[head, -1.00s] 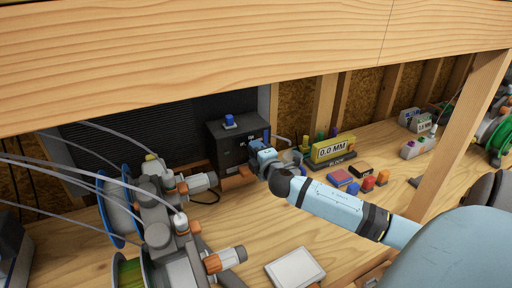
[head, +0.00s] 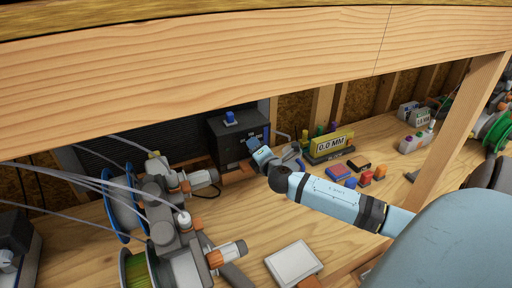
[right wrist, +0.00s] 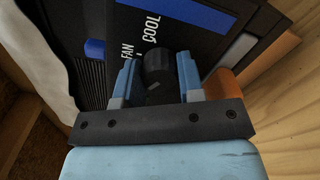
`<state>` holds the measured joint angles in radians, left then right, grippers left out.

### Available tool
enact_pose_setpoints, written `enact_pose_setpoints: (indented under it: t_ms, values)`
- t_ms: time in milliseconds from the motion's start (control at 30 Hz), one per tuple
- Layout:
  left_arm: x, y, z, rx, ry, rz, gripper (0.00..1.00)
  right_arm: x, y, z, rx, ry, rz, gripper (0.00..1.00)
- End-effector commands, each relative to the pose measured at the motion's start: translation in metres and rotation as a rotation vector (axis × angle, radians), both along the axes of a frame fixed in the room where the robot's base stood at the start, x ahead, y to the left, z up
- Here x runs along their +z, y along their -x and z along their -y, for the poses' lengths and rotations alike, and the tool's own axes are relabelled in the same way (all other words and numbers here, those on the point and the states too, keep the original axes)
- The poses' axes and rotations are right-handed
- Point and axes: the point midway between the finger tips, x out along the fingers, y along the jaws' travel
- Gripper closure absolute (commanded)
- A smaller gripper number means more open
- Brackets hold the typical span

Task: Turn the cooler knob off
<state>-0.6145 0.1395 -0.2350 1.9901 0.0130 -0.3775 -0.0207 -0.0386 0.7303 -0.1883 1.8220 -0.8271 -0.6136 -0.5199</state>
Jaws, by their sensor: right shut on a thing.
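The cooler is a dark box (head: 228,150) on the workbench. Its black knob (right wrist: 157,72) shows in the right wrist view, next to white "COOL" and "FAN" lettering. My right gripper (right wrist: 157,64) has one finger on each side of the knob and is shut on it. In the head view the right gripper (head: 254,146) is at the right side of the cooler, and it hides the knob there. The knob's exact setting is hard to read. My left gripper is not in view.
A thick wooden beam (head: 250,50) crosses above the bench, and a post (head: 465,140) stands at right. Grey machinery with tubes (head: 165,205) fills the left. A "0.0 MM" display (head: 335,145), small coloured blocks and a white pad (head: 293,262) lie around my arm.

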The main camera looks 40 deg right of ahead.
Motion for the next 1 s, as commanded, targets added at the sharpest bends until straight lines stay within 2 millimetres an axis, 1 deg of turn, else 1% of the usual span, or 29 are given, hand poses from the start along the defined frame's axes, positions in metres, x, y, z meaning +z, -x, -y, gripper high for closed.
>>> enact_pose_setpoints:
  t_ms: [267, 300, 367, 400, 667, 767, 867, 1000]
  values:
    - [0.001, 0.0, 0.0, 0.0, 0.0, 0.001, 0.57, -0.001, 0.0, 0.0, 0.0, 0.001, -0.002, 0.88]
    - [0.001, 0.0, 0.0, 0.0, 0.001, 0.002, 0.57, -0.001, 0.0, 0.0, 0.0, 0.001, -0.002, 0.55]
    - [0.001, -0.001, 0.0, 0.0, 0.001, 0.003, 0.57, -0.001, 0.0, 0.0, 0.0, 0.001, -0.002, 0.42]
    - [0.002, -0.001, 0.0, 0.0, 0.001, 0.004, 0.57, -0.001, 0.0, 0.0, 0.001, 0.001, -0.001, 0.39]
    - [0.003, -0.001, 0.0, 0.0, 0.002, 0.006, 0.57, 0.0, 0.001, 0.0, 0.0, 0.0, 0.0, 0.39]
    - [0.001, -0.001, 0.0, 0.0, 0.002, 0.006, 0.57, -0.002, 0.006, -0.002, 0.001, -0.001, -0.002, 0.39]
    - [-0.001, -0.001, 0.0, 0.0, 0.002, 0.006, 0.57, -0.003, 0.019, -0.006, 0.001, -0.001, -0.003, 0.39]
    - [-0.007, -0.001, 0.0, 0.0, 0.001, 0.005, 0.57, -0.004, 0.047, -0.015, 0.003, -0.002, -0.003, 0.39]
